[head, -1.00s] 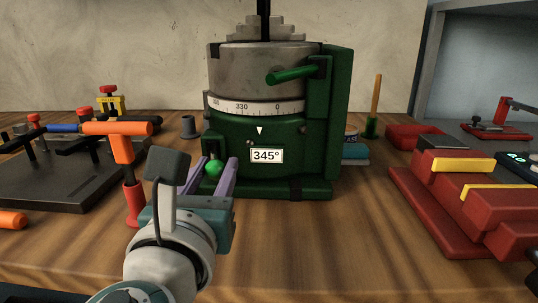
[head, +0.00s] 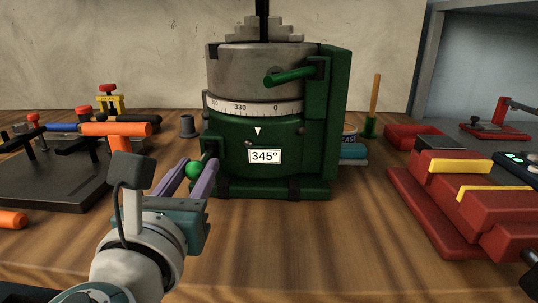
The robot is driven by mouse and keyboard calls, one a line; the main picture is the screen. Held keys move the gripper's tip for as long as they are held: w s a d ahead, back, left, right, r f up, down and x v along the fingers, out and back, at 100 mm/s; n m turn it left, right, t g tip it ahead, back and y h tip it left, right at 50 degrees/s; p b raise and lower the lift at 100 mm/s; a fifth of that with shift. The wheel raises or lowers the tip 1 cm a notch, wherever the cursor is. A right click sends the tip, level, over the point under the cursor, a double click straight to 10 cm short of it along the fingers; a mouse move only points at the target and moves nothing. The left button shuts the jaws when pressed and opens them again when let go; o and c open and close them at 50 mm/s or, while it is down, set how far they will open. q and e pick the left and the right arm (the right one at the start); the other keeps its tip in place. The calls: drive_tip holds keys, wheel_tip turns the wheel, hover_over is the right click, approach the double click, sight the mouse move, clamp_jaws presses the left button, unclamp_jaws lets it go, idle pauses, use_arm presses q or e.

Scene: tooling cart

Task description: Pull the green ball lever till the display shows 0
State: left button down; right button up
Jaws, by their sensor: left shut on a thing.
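The green rotary table (head: 325,150) stands upright on the bench, with a grey drum and a white degree ring (head: 255,108). Its display (head: 264,156) reads 345°. The green ball lever (head: 193,170) sticks out at the machine's lower left. My left gripper (head: 187,172) has its two purple fingers on either side of the ball and is shut on it. The near finger hides part of the lever's shaft.
An orange-handled tool (head: 117,129) and a dark fixture plate (head: 50,185) are left of my left arm. A red vise (head: 430,215) with yellow strips stands at the right. The bench in front of the machine (head: 310,245) is clear.

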use_arm(q)
drive_tip(key=shift+a, duration=0.35)
drive_tip(key=shift+w+a, duration=0.2)
drive_tip(key=shift+a, duration=0.5)
drive_tip(key=shift+d, duration=0.2)
